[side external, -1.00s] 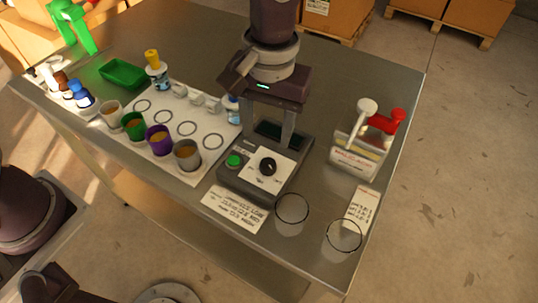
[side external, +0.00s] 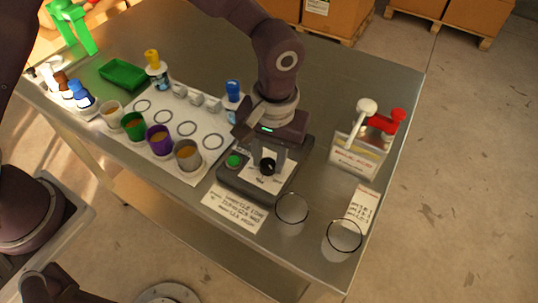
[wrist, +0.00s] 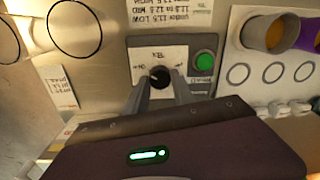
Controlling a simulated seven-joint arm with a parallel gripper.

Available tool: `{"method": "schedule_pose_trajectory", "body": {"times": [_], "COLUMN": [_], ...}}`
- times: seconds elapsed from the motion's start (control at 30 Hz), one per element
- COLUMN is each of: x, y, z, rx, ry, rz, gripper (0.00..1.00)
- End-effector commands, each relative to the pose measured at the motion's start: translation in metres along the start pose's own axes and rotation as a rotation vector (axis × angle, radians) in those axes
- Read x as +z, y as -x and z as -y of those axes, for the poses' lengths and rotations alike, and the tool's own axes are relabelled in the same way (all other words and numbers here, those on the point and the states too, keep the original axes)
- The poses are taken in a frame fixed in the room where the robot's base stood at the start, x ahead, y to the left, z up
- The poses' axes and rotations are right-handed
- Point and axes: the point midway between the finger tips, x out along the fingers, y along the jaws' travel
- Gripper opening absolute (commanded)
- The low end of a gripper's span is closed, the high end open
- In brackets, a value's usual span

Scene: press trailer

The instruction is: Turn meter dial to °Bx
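The meter (side external: 228,183) is a dark grey box with a white dial plate, a round black dial (side external: 267,167) and a green button (side external: 233,161). In the wrist view the black dial (wrist: 160,76) sits below a label that looks like °Bx, with other small marks at its sides. Which mark the dial points at is unclear. My gripper (side external: 268,160) is over the meter, pointing down. In the wrist view its two fingers (wrist: 160,84) are apart, one on each side of the dial. I cannot tell whether they touch it. The green button also shows there (wrist: 205,61).
A printed card (side external: 234,208) lies before the meter. A white mat (side external: 172,110) with coloured cups and bottles lies left.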

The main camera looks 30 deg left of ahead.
Motion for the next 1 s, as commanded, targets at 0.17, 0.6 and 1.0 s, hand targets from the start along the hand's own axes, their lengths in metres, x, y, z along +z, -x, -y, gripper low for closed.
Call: {"method": "schedule_pose_trajectory", "body": {"times": [0.17, 0.6, 1.0], "x": [-0.0001, 0.0002, 0.0014], "y": [0.0004, 0.0005, 0.0006], "z": [-0.0003, -0.0004, -0.0007], "rx": [0.001, 0.001, 0.000], "ry": [-0.001, -0.177, -0.552], "rz": [0.000, -0.010, -0.030], "gripper": [0.00, 0.00, 0.00]}}
